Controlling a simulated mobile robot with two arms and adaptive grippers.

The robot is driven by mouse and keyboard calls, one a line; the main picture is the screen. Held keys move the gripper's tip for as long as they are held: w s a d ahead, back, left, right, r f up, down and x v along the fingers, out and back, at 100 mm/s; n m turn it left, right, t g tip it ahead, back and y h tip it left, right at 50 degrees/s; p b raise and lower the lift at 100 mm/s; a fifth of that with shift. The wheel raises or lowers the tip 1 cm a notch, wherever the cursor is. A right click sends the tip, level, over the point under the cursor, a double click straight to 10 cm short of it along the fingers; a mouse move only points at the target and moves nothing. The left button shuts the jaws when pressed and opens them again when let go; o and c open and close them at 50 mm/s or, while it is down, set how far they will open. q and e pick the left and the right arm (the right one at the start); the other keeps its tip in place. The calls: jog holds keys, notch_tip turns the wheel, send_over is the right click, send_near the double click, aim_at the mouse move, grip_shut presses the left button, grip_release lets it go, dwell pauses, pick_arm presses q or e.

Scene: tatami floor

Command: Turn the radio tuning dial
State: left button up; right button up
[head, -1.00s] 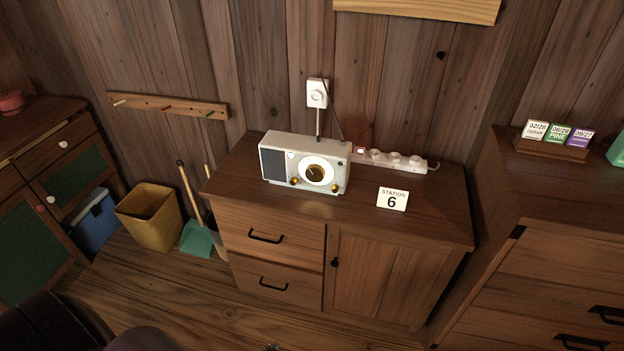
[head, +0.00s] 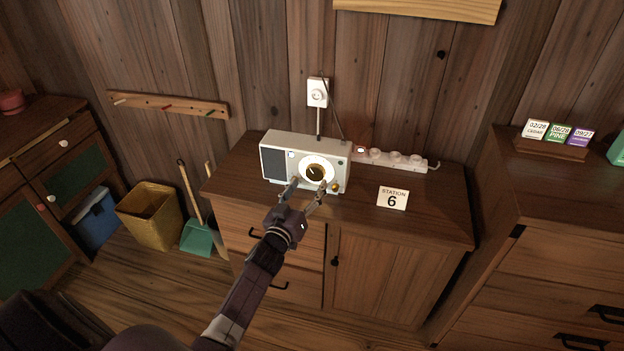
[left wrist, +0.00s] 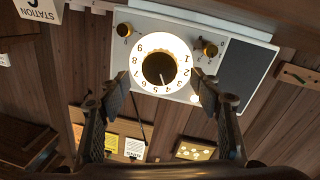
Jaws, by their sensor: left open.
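The white-grey radio (head: 300,146) stands on the wooden cabinet, with a dark grille at its left. Its tuning dial (head: 316,171) has a dark knob with a gold rim on a lit round face. In the left wrist view, which is upside down, the dial (left wrist: 160,68) has numbers around it, and its pointer sits about between 4 and 5. My left gripper (head: 308,186) is open in front of the radio, its fingers (left wrist: 158,84) on either side of the dial face; contact cannot be told. A card (head: 392,198) reads "STATION 6". My right gripper is not in view.
Two small gold knobs flank the dial; the right one (head: 335,187) is close to a finger. A power strip (head: 393,159) lies behind, and a cord runs to the wall outlet (head: 317,93). The cabinet top (head: 440,210) right of the card is clear.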

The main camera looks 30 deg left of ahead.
aim_at(314, 175)
pick_arm(q)
jog(key=shift+w+a, duration=0.15)
jog(key=shift+w, duration=0.85)
jog(key=shift+w+a, duration=0.15)
jog(key=shift+w, duration=0.85)
jog(key=c, duration=1.2)
jog(key=shift+m, duration=0.4)
jog(key=m, duration=0.5)
jog(key=shift+g, duration=0.3)
jog(key=m, duration=0.5)
jog(key=shift+g+y, duration=0.3)
jog(key=shift+m, duration=0.4)
